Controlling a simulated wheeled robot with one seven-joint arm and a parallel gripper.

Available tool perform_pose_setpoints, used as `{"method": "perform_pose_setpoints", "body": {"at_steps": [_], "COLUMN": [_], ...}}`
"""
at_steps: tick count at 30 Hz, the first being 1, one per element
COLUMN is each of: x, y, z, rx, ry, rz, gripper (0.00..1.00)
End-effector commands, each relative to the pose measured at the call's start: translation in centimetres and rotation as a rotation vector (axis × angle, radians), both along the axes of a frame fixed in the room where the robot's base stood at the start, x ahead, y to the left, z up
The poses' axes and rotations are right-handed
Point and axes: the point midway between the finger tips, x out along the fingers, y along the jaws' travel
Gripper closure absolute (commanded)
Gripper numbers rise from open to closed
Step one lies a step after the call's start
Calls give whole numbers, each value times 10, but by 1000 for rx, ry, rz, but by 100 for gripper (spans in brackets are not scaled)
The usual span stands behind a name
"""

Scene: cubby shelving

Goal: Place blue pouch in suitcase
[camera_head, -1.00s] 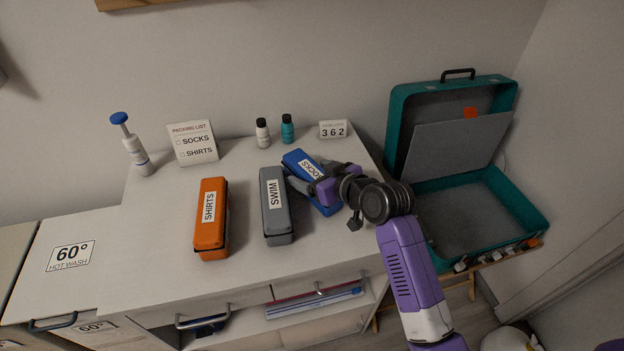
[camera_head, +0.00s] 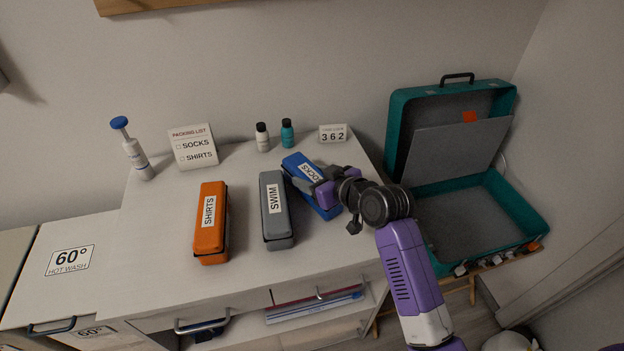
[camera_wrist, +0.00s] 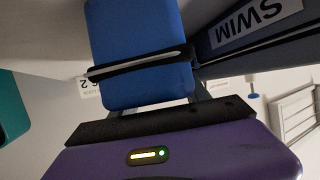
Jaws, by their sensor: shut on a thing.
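The blue pouch (camera_head: 296,161), with a white SOCKS label, lies on the right part of the white dresser top. My gripper (camera_head: 318,184) reaches over it from the right and is shut on it. In the wrist view the blue pouch (camera_wrist: 138,50) fills the space ahead of my gripper (camera_wrist: 150,82), with a finger across it. I cannot tell whether the pouch is clear of the top. The teal suitcase (camera_head: 524,205) stands open to the right of the dresser, lid raised against the wall. Its grey base compartment looks empty.
A grey SWIM pouch (camera_head: 277,222) lies just left of the blue pouch, and an orange SHIRTS pouch (camera_head: 211,238) farther left.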

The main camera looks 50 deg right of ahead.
Motion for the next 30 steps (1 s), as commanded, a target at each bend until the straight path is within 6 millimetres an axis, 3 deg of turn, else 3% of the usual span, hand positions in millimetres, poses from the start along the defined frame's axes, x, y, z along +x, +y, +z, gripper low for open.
{"method": "perform_pose_setpoints", "body": {"at_steps": [8,21,30], "x": [1,1,1], "y": [-1,-1,-1], "z": [36,147,192], "rx": [-3,-5,-2], "ry": [-8,-9,-5], "rz": [0,-2,0], "gripper": [100,100,100]}}
